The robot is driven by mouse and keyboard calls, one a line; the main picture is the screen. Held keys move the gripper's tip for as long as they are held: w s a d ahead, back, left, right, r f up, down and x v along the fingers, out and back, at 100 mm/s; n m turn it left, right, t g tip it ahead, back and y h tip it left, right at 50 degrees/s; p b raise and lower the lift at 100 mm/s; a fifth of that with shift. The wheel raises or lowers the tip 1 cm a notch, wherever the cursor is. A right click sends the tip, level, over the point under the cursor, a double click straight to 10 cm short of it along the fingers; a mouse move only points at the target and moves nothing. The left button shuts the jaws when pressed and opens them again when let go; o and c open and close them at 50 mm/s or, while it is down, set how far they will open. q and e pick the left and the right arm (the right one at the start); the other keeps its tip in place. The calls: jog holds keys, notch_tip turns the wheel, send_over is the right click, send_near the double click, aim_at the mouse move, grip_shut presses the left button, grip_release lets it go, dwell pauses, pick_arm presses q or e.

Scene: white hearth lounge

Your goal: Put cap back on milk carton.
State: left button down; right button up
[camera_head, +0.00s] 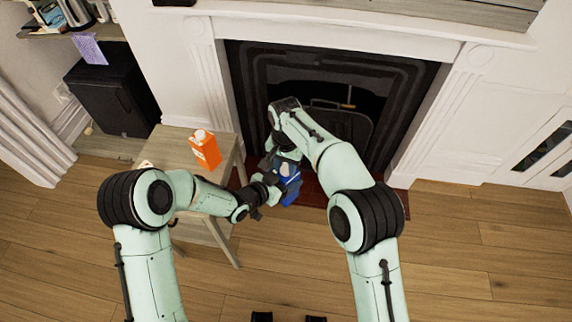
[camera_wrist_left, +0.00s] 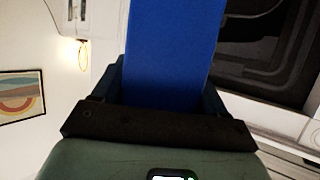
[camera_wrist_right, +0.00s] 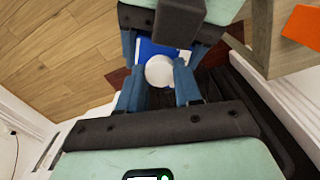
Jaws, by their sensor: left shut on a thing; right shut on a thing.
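The blue milk carton (camera_head: 290,188) is held in the air beyond the wooden table, in front of the fireplace. My left gripper (camera_head: 272,186) is shut on it; its blue side (camera_wrist_left: 172,50) fills the middle of the left wrist view. My right gripper (camera_head: 287,163) is over the carton's top end. In the right wrist view a round white cap (camera_wrist_right: 159,71) sits between the right gripper's fingers, which are shut on it, with blue carton (camera_wrist_right: 150,48) just behind. Whether cap and carton touch is hidden.
An orange carton (camera_head: 205,150) with a white cap stands on the small wooden table (camera_head: 175,143) to the left. The dark fireplace (camera_head: 400,85) is behind the grippers. A black cabinet (camera_head: 105,100) stands at the far left. The wooden floor (camera_head: 470,260) at right is clear.

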jog(key=m, duration=0.7)
jog(key=shift+m, duration=0.3)
jog(key=m, duration=0.4)
jog(key=shift+w+a+m, duration=0.1)
jog(key=shift+m, duration=0.2)
jog(key=m, duration=0.9)
jog(key=shift+w+m, duration=0.1)
jog(key=shift+m, duration=0.3)
jog(key=o, duration=1)
jog(key=shift+r, duration=2.25)
jog(key=shift+c, duration=0.4)
